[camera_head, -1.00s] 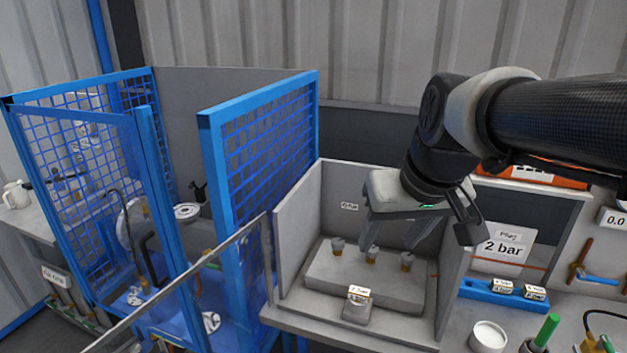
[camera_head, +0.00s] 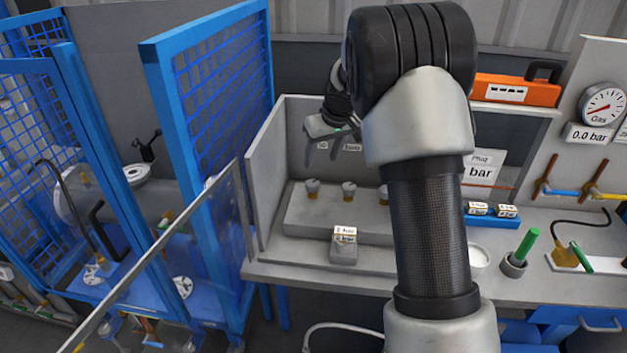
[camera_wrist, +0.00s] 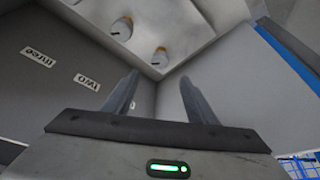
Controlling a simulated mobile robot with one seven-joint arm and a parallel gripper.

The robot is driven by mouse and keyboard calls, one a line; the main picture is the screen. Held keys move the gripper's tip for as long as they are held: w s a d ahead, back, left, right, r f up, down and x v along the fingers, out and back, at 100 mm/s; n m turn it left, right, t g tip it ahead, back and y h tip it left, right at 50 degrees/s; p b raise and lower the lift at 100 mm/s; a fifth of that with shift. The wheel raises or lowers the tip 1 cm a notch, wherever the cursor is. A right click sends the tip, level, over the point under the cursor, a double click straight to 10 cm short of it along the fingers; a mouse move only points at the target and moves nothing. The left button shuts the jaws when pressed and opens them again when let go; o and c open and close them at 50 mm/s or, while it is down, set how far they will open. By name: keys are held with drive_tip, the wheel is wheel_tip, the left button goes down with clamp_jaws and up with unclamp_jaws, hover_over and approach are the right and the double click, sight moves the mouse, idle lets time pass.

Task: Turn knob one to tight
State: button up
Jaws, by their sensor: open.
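Three grey-capped knobs with brass-coloured bases stand in a row on a grey block in an open booth. In the head view the leftmost knob (camera_head: 312,187), under the back-wall labels' left end, looks like knob one; its own label is hard to read. The middle knob (camera_head: 348,189) is beside it, and the right knob (camera_head: 384,193) is partly behind my arm. My gripper (camera_head: 321,158) is open and empty, above and apart from the leftmost knob. The wrist view shows two knobs, the nearer (camera_wrist: 160,57) beyond my fingertips (camera_wrist: 158,77), with a dark mark on its cap.
The booth's left wall (camera_head: 266,165) and back wall are close to my gripper. The wrist view shows labels "two" (camera_wrist: 87,82) and "three" (camera_wrist: 38,57) upside down. A small labelled block (camera_head: 344,246) stands in front. A blue mesh cage (camera_head: 222,100) is to the left.

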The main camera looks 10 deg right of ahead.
sight(313, 183)
drive_tip(key=x, duration=1.2)
drive_tip(key=shift+f, duration=0.2)
drive_tip(key=c, duration=1.1)
